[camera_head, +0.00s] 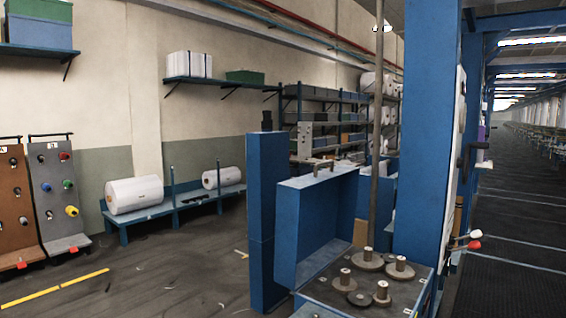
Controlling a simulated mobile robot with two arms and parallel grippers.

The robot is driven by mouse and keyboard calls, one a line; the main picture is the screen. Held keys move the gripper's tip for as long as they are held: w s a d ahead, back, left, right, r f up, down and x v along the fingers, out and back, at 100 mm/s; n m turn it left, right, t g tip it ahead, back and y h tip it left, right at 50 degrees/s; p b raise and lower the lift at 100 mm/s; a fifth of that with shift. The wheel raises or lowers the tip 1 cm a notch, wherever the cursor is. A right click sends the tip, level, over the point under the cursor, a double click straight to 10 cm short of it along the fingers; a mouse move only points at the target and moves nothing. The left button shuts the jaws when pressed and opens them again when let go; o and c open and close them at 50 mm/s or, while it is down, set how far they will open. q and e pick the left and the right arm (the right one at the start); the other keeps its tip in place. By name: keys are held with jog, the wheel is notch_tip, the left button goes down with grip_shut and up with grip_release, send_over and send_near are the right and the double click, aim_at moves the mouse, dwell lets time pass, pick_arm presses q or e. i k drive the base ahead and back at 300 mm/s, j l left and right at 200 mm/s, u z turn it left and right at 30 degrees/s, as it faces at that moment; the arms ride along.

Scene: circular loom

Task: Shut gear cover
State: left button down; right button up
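The gear cover (318,215) is a blue box-shaped lid that stands upright, swung open at the left back side of the gear plate (330,292). A handle (323,169) sits on its top edge. Several gears with upright pegs are uncovered on the dark plate, among them a large gear (367,262) and a front gear (344,285). The lower edge of the cover meets the plate's edge; the hinge itself is hard to make out. Neither of my grippers is in view.
A tall blue post (262,220) stands left of the cover. A thick blue column (426,130) rises right of it, with red and white knobs (474,240) nearby. A thin vertical rod (376,130) stands behind the gears. The floor at left is open.

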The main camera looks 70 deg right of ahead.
aim_at(316, 211)
jog(key=i+z, duration=0.4)
jog(key=i, duration=0.15)
jog(key=i+z, duration=0.45)
jog(key=i+j+z, duration=0.4)
jog(key=i, duration=0.15)
jog(key=i+z, duration=0.15)
jog(key=z, duration=0.3)
jog(key=i+z, duration=0.2)
jog(key=z, duration=0.25)
jog(key=i+z, duration=0.15)
jog(key=z, duration=0.3)
jog(key=i+j+z, duration=0.15)
jog(key=z, duration=0.3)
jog(key=i+j+z, duration=0.15)
jog(key=z, duration=0.35)
